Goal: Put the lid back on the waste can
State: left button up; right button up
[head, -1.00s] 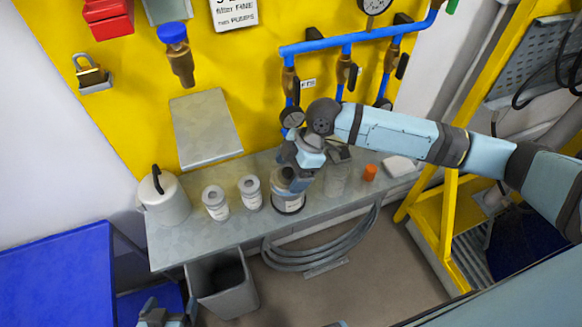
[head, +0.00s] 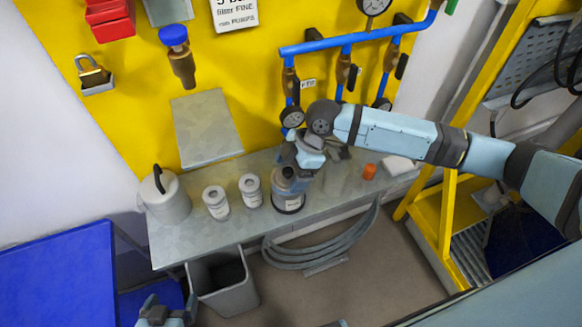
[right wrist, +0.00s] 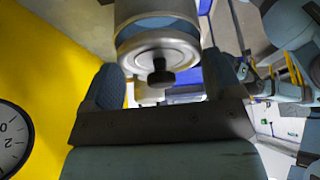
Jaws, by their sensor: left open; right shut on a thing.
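A grey can with a white label (head: 289,202) stands upright on the shelf; I take it as the waste can. In the right wrist view a round metal lid (right wrist: 146,50) with a black knob (right wrist: 160,74) lies at the end of the can body (right wrist: 155,10). Whether the lid is fully seated or slightly off the can I cannot tell. My right gripper (head: 287,176) reaches down over the can's top and is shut on the lid, its fingers on both sides. My left gripper (head: 166,312) is open, at the bottom edge, away from the can.
An orange cap (head: 369,172) is at right. Blue pipes (head: 347,42) hang behind my arm. A grey bin (head: 225,288) stands below.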

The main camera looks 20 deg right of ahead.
dwell(0.3)
jog(key=o, duration=0.8)
jog(key=shift+r, duration=0.1)
notch_tip(320, 180, up, 2)
jog(key=p, duration=0.2)
jog(key=shift+r+p, duration=0.25)
jog(key=shift+p, duration=0.15)
jog(key=shift+r+p, duration=2.1)
jog(key=shift+r, duration=0.1)
